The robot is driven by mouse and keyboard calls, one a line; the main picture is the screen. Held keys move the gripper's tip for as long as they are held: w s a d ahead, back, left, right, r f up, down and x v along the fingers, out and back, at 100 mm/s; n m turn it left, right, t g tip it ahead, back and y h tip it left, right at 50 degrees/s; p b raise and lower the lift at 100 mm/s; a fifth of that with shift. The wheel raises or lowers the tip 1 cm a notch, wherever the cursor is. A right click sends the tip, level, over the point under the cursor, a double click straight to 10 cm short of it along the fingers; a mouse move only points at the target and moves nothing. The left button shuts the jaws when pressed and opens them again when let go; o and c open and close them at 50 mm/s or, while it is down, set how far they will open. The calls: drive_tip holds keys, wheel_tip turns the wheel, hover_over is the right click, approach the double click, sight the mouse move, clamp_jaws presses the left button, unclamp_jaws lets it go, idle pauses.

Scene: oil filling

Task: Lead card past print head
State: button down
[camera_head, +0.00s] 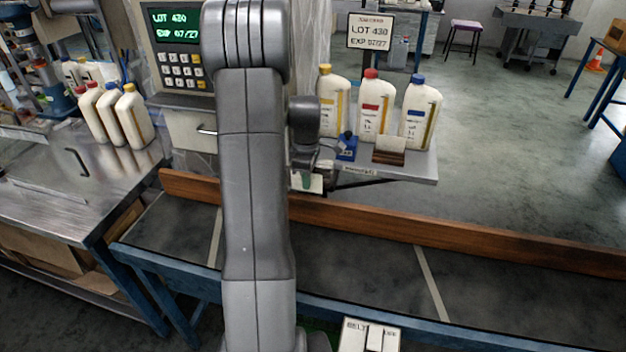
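My gripper (303,180) hangs just right of my grey arm, above the dark belt and near the front left of the small shelf. It appears shut on a small white card (316,183), with a dark green fingertip in front of it; the rest of the grip is too small to see clearly. The print head cannot be made out for certain; my arm hides part of the area beside the control panel.
A shelf (415,165) carries white bottles (376,108), a small blue block (347,147) and a wooden holder (389,153) with a card. A sign (370,31) repeats the panel's text. A wooden rail (480,237) runs behind the belt (380,262). A switch box (368,335) stands in front.

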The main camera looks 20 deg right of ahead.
drive_tip(key=shift+w+a, duration=0.5)
drive_tip(key=shift+a, duration=0.35)
drive_tip(key=shift+w+a, duration=0.5)
drive_tip(key=shift+a, duration=0.3)
drive_tip(key=s+a+r+p, duration=0.3)
drive_tip(key=s+r, duration=0.3)
drive_tip(key=shift+a, duration=0.3)
